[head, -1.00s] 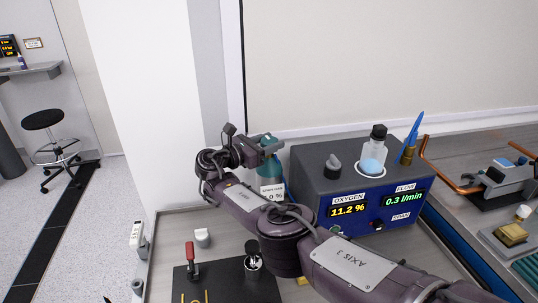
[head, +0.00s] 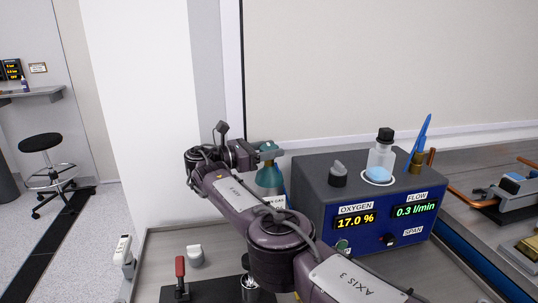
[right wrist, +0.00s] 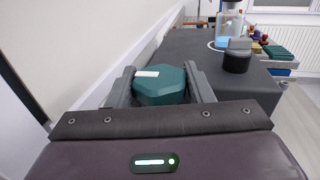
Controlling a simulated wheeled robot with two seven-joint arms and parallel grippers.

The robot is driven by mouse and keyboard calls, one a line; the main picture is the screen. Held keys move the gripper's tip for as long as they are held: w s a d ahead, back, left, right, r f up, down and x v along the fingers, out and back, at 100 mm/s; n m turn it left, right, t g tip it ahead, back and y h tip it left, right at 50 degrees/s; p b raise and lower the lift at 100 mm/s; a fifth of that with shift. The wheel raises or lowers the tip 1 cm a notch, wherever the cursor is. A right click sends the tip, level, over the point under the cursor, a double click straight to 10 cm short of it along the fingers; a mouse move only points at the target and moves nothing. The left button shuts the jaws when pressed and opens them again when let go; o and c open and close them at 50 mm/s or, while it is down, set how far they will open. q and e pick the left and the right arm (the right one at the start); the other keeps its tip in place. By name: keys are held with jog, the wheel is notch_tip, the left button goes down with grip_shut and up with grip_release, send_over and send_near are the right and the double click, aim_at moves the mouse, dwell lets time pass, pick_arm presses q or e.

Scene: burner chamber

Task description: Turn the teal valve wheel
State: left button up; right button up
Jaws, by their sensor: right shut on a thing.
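The teal valve wheel (head: 268,148) sits on top of a teal gas cylinder (head: 270,178), left of the blue-fronted analyser. In the right wrist view the wheel (right wrist: 158,88) is a many-sided knob with a white mark on its top. My right gripper (head: 260,152) reaches it from the left. In the right wrist view its two fingers (right wrist: 160,86) stand on either side of the wheel, shut on it. The label on the cylinder is partly hidden by my arm. My left gripper is not in view.
The analyser (head: 318,220) reads OXYGEN 17.0 % and FLOW 0.3 l/min. A black knob (head: 338,176) and a clear bottle (head: 381,155) are on its top. A dark panel with a red-handled lever (head: 180,270) lies in front. The wall stands close behind.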

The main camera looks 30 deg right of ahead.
dwell(0.3)
jog(key=o, duration=1)
